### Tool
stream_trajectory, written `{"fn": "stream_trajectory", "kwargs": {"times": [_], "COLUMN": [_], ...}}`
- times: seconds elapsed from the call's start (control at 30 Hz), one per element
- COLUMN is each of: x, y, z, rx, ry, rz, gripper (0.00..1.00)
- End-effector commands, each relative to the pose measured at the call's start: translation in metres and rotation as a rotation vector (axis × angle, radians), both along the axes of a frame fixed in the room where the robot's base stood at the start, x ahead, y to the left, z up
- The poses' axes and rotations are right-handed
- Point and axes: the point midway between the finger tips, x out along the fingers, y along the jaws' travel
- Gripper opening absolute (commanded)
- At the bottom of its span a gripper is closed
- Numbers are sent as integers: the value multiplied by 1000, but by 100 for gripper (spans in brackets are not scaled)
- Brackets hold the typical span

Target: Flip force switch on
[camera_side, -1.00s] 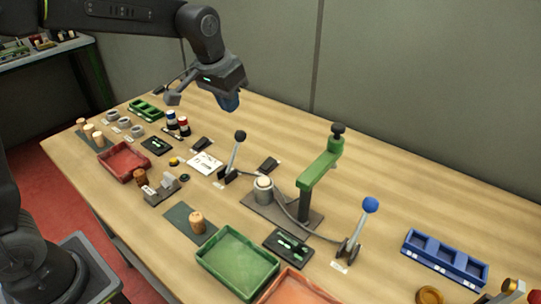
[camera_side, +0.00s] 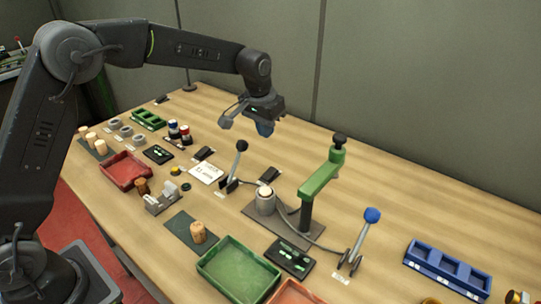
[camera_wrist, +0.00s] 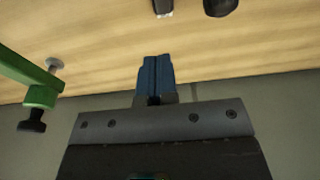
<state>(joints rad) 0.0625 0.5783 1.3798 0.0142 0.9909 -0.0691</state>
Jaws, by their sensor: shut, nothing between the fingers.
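Two black rocker-like switches stand on the table: one (camera_side: 203,153) right of the red-white and blue-white spools, one (camera_side: 268,175) by the press. A lever with a black knob (camera_side: 240,147) stands between them, and a lever with a blue knob (camera_side: 372,215) stands right of the press. Their labels are too small to read, so I cannot tell which is the force switch. My gripper (camera_side: 265,129) has blue fingers, shut and empty, above the table behind the black-knobbed lever. The wrist view shows the shut fingers (camera_wrist: 155,75) apart from anything.
The green press (camera_side: 322,172) stands on a dark base right of my gripper; it also shows in the wrist view (camera_wrist: 30,75). A green tray (camera_side: 238,268), a red tray (camera_side: 125,170) and a blue bin (camera_side: 447,268) lie around.

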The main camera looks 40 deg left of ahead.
Motion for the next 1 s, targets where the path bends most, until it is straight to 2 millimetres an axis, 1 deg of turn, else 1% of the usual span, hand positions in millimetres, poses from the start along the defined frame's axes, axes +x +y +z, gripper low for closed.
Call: {"fn": "stream_trajectory", "kwargs": {"times": [0.17, 0.4, 0.6, 0.7, 0.8, 1.0], "x": [3, 13, 20, 23, 25, 26], "y": [0, 0, 0, 0, 0, 0], "z": [-23, -72, -108, -121, -129, -136], "rx": [0, 1, 0, 0, 0, 0], "ry": [6, 7, 4, 3, 2, 1], "rz": [0, 0, 0, 0, 0, 0], "gripper": [0, 0, 0, 0, 0, 0]}}
